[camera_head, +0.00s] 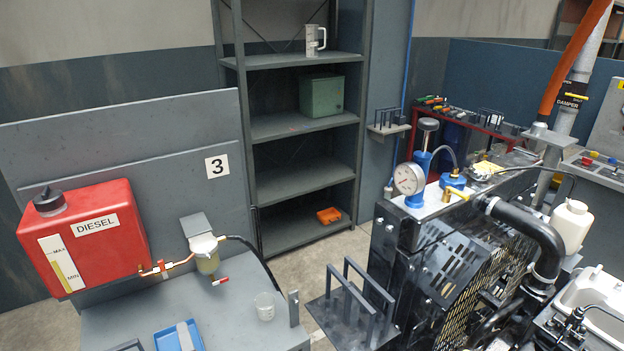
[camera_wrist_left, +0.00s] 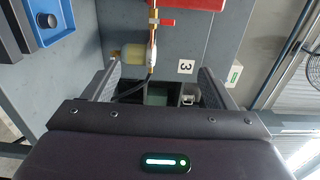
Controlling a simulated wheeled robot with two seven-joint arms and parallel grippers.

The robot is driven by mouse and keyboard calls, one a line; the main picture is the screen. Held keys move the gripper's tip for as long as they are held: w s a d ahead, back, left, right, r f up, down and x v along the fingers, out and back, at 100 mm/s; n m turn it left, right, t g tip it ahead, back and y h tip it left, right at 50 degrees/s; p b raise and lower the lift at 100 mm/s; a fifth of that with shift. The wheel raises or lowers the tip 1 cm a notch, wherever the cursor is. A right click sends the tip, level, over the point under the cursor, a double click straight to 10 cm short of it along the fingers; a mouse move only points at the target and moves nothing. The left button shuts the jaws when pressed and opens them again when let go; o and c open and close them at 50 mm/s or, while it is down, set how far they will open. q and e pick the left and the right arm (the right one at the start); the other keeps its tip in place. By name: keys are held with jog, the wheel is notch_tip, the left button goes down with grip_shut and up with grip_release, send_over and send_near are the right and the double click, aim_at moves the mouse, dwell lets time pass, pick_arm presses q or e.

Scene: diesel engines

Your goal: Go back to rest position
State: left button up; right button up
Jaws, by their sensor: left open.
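My left gripper (camera_wrist_left: 157,80) shows in the left wrist view, with its two dark fingers spread wide apart and nothing between them. Beyond the fingers are the grey wall panel with the number 3 sign (camera_wrist_left: 186,67) and the fuel filter (camera_wrist_left: 132,54). The gripper is apart from them. I cannot make out the left gripper in the head view. My right gripper is in neither view.
A grey bench (camera_head: 240,330) carries a blue tray (camera_head: 163,340) and a clear beaker (camera_head: 265,306). A red diesel tank (camera_head: 95,250) hangs above it. A black engine (camera_head: 440,260) stands at right. Shelves (camera_head: 305,130) are behind; floor shows between bench and engine.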

pick_arm(q)
jog(key=s+f+n+g+h+b, duration=0.1)
jog(key=s+f+g+h+b, duration=0.15)
jog(key=f, duration=1.15)
jog(key=s+f+n+g+h+b, duration=0.15)
jog(key=s+f, duration=0.25)
jog(key=f, duration=1)
jog(key=s+f+g+h+b, duration=0.2)
jog(key=s+f+b, duration=0.1)
jog(key=f, duration=1.1)
jog(key=s+f+n+g+h+b, duration=0.1)
jog(key=s+f+n+g+b, duration=0.1)
jog(key=s+f, duration=0.8)
jog(key=s+f+n+g+h+b, duration=0.2)
jog(key=s+f+n+g, duration=0.3)
jog(key=s+f, duration=0.5)
jog(key=s+g, duration=0.1)
jog(key=s, duration=0.6)
jog(key=shift+s+d+f+b, duration=0.2)
jog(key=shift+d+f+b, duration=0.05)
jog(key=shift+d+b, duration=0.05)
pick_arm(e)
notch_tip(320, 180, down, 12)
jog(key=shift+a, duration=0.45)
